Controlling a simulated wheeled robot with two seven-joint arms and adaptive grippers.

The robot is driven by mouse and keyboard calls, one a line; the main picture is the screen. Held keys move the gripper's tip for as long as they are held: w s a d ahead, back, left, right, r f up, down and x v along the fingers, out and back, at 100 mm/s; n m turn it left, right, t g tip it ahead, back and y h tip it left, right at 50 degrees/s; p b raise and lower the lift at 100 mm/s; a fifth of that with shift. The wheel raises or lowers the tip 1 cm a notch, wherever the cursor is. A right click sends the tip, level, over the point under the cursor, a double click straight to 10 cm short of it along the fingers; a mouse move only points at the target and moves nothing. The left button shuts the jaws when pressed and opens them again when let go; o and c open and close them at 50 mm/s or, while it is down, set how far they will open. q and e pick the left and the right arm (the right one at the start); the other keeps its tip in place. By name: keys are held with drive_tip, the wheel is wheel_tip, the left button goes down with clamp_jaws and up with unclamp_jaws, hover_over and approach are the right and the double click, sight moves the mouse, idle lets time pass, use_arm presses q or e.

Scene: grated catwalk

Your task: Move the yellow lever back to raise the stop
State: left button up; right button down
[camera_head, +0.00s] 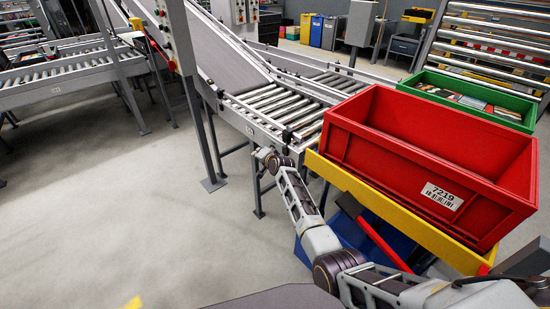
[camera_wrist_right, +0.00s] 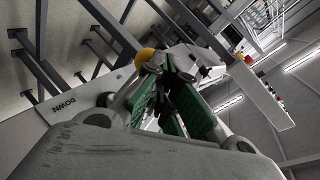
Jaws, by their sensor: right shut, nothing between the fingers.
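A yellow round knob (camera_wrist_right: 145,56), which looks like the end of the lever, shows in the right wrist view just beyond my right fingertips. It stands close to the fingers; I cannot tell whether they touch it. The lever's shaft is mostly hidden. A grey panel (camera_wrist_right: 92,92) with lettering that appears to read DOWN upside down is beside it. My right gripper (camera_wrist_right: 166,78) has green finger pads and is shut and empty. In the head view the right gripper (camera_head: 266,156) reaches the near side rail of the roller conveyor, and the knob is not discernible there. My left gripper is out of view.
The roller conveyor (camera_head: 278,105) runs behind the right gripper. A red crate (camera_head: 425,150) sits on a yellow frame (camera_head: 400,220) close right of my right arm. A green crate (camera_head: 515,115) with items is behind it. The floor at left (camera_head: 110,200) is largely clear.

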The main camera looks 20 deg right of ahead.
idle(0.4)
drive_tip(key=shift+d, duration=0.3)
idle(0.4)
drive_tip(key=shift+s+d, duration=0.1)
drive_tip(key=shift+d, duration=0.35)
drive_tip(key=shift+s, duration=0.1)
idle(0.3)
drive_tip(key=shift+d+r, duration=0.1)
drive_tip(key=v, duration=0.7)
idle(0.7)
